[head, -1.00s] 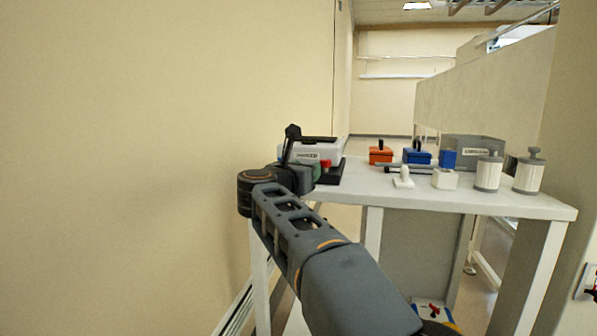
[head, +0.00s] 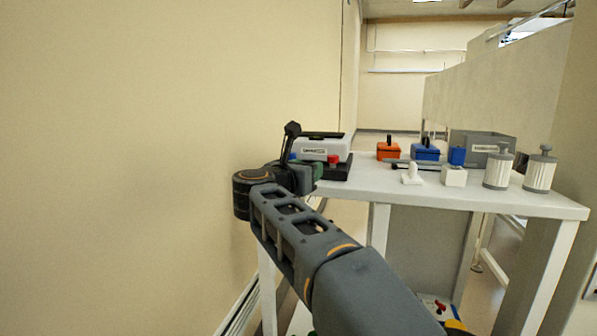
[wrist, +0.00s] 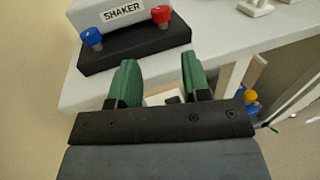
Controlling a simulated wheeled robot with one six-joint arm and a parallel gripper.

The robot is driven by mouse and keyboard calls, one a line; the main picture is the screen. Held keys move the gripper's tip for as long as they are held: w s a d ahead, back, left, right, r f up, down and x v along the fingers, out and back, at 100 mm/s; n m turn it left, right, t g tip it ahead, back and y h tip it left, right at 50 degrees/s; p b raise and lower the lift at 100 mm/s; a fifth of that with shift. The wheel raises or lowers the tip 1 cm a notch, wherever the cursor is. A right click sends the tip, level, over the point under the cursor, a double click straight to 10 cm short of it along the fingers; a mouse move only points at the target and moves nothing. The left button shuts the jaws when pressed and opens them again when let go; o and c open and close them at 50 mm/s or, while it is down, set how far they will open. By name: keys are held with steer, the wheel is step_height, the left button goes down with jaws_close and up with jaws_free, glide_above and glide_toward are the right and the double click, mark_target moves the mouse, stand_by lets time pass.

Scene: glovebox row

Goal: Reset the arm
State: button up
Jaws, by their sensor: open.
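My gripper (wrist: 158,82) shows in the wrist view with its two green fingers apart and nothing between them. It hangs at the near left edge of the white table, just in front of the shaker's black base. In the head view my gripper (head: 316,172) is mostly hidden behind my own wrist, with a bit of green showing beside the shaker. The shaker (head: 322,148) is a white box on a black base with a red and a blue knob. In the wrist view the shaker (wrist: 122,10) shows its label.
On the white table (head: 480,196) stand an orange box (head: 389,152), a blue box (head: 425,153), a white block (head: 453,176), a grey case (head: 484,147) and two ribbed canisters (head: 497,168) (head: 540,170). A beige wall (head: 120,150) runs close along the left.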

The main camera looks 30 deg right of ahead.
steer(key=w+a+r+n+t+y+p, duration=0.1)
steer(key=a+r+n+t+y+p, duration=0.25)
steer(key=r+n+p, duration=0.3)
steer(key=w+a+r+n+t+y+p, duration=0.2)
steer(key=r+n+t+p, duration=0.25)
steer(key=n, duration=0.25)
steer(key=s+a+r+n+y+p, duration=0.1)
steer(key=a+r+n+y+p, duration=0.1)
steer(key=a+n+y+p, duration=1.1)
steer(key=s+d+f+n+g+h+p, duration=0.1)
steer(key=s+d+f+n+g+p, duration=0.1)
steer(key=s+n+g+p, duration=0.4)
steer(key=s+d+f+n+g+h+p, duration=0.2)
steer(key=s+f+n+g+p, duration=0.2)
steer(key=s+n, duration=1)
steer(key=n+g+p, duration=0.1)
steer(key=g+p, duration=0.2)
steer(key=p, duration=0.2)
steer(key=shift+f+g+p, duration=0.3)
steer(key=shift+f, duration=0.05)
steer(key=shift+n, duration=0.25)
